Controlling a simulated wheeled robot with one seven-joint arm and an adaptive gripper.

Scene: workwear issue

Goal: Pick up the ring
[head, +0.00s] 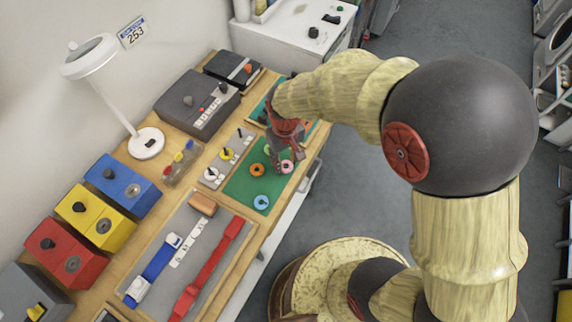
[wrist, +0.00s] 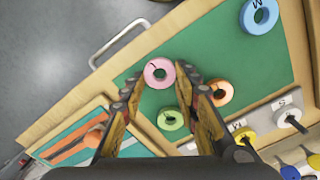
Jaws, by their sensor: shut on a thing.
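Several rings show on the green mat (wrist: 215,50). The pink ring (wrist: 160,73) sits between the fingertips of my gripper (wrist: 161,77) in the wrist view, and my gripper is shut on it. The pink ring also shows under my gripper (head: 287,157) in the head view (head: 287,167). A green ring (wrist: 170,118) lies between my fingers, nearer the palm. An orange ring (wrist: 220,92) lies just beside the right finger. A blue ring (wrist: 259,15) lies apart, near the mat's end. I cannot tell whether the pink ring is clear of the mat.
A grey board with pegs holds a yellow ring (wrist: 243,135) and a white ring (wrist: 290,112). A drawer handle (wrist: 118,42) is on the bench front. A lamp (head: 146,142), coloured boxes (head: 123,185) and a tray with straps (head: 205,240) stand along the bench.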

